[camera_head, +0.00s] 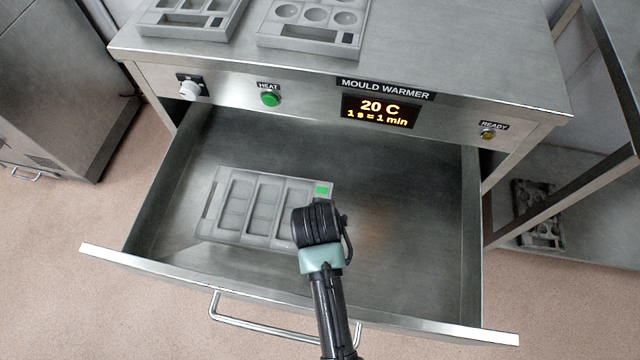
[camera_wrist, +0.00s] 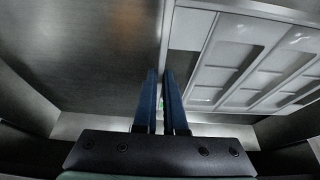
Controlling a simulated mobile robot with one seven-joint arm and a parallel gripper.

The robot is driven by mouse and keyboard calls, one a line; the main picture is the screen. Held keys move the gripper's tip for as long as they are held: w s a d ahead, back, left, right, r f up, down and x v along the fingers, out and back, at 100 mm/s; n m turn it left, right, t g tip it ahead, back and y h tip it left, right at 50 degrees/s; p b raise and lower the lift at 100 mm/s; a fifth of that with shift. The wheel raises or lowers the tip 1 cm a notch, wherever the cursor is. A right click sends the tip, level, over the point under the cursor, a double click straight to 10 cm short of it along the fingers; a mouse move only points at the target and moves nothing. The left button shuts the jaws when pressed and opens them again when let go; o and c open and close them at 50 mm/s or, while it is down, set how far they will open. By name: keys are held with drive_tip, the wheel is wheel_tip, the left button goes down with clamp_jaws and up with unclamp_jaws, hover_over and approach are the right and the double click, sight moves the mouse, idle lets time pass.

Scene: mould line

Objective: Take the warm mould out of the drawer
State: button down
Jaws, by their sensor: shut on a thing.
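The mould (camera_head: 262,207) is a grey tray with rectangular bar cavities and a green patch at its upper right corner. It lies in the open drawer (camera_head: 400,290), left of the middle. In the wrist view the mould (camera_wrist: 245,60) fills the right side. My gripper (camera_head: 318,215) is over the mould's right end and hides part of that edge. In the wrist view my gripper's two blue fingers (camera_wrist: 160,100) are close together, one on each side of the mould's edge wall. I cannot tell whether the mould is lifted off the drawer floor.
The warmer's front panel has a display (camera_head: 380,111) reading 20 C, a green heat button (camera_head: 270,99), a knob (camera_head: 190,90) and a ready lamp (camera_head: 488,134). Other moulds (camera_head: 312,28) stand on top. The drawer's right half is empty. A shelf with a dark mould (camera_head: 538,215) stands at right.

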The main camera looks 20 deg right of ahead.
wheel_tip(320, 180, up, 6)
drive_tip(key=shift+f+p, duration=0.1)
drive_tip(key=shift+p, duration=0.55)
wheel_tip(320, 180, up, 4)
drive_tip(key=p, duration=0.4)
drive_tip(key=shift+f, duration=0.1)
